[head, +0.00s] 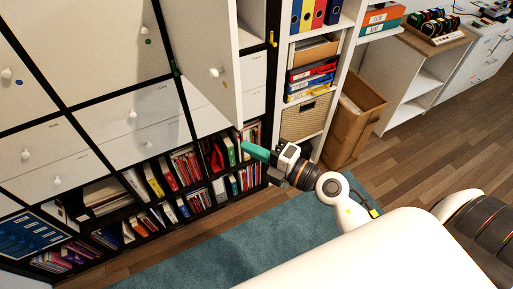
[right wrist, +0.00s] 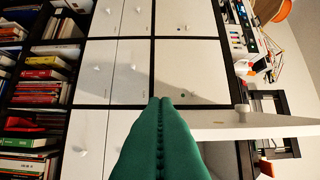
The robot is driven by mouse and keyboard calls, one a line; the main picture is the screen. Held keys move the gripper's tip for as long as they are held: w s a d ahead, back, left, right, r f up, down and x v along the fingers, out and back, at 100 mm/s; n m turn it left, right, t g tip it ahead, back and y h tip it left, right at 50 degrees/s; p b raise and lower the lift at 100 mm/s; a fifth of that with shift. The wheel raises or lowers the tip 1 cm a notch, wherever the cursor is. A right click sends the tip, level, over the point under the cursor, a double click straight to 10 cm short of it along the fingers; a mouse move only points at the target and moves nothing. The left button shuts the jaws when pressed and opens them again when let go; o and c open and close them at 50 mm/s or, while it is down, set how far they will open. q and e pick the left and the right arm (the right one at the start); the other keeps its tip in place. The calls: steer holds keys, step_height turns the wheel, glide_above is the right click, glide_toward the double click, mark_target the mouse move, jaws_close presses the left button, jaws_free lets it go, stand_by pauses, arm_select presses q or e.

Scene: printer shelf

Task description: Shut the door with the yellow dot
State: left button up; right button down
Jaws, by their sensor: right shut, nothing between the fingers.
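The open white door (head: 205,45) stands out from the cabinet in the head view, with a round knob (head: 217,71) near its free edge. My right gripper (head: 252,151) has green fingers, shut and empty. It is just below and right of the door's lower free corner, apparently apart from it. The fingers (right wrist: 158,135) fill the lower middle of the wrist view. My left gripper is not in view.
Shut white doors and drawers, one with a green dot (head: 148,41), lie left of the open door. Bookshelves (head: 160,190) run below. A shelf with binders (head: 310,15) and a cardboard box (head: 352,125) stand right. A teal rug (head: 215,245) covers the floor below.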

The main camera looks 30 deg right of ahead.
steer(key=p+x, duration=0.2)
steer(key=x, duration=0.5)
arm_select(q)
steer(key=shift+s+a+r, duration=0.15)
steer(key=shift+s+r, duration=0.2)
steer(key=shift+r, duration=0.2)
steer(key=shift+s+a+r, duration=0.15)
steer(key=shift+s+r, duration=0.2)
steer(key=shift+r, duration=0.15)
arm_select(e)
steer(key=d, duration=0.3)
steer(key=shift+w+d, duration=0.3)
steer(key=shift+d, duration=0.05)
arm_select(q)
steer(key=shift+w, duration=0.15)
